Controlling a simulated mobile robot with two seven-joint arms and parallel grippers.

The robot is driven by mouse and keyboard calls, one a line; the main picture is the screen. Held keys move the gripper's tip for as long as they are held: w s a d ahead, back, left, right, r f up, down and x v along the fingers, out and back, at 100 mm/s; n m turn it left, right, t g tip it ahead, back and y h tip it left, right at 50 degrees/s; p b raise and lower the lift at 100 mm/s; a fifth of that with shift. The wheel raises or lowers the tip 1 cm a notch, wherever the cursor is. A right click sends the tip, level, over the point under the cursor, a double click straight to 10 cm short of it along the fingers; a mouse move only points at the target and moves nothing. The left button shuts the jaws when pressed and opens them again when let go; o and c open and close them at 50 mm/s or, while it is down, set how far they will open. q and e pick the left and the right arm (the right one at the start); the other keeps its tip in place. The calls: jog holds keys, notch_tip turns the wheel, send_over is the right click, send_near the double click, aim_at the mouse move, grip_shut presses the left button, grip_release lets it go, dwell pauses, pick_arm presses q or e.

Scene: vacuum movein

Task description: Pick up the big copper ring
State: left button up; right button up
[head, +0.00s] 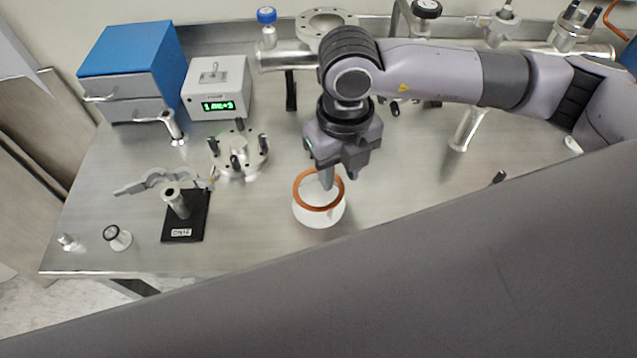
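The big copper ring (299,195) rests on top of a white round stand (319,217) near the front middle of the metal table. My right gripper (327,185) comes down from above, with its fingertips at the ring's opening and near its far edge. The fingers overlap in this view, so I cannot tell whether they are apart or touch the ring. My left gripper is not in view.
A black stand labelled CN16 (184,232) and a flange with posts (238,155) stand to the left. A grey gauge box (217,88) and a blue drawer cabinet (128,62) are behind. Metal pipework (286,59) runs along the back.

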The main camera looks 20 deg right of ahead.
jog(key=shift+f+b, duration=0.25)
jog(key=shift+b, duration=0.2)
dwell(0.5)
grip_shut()
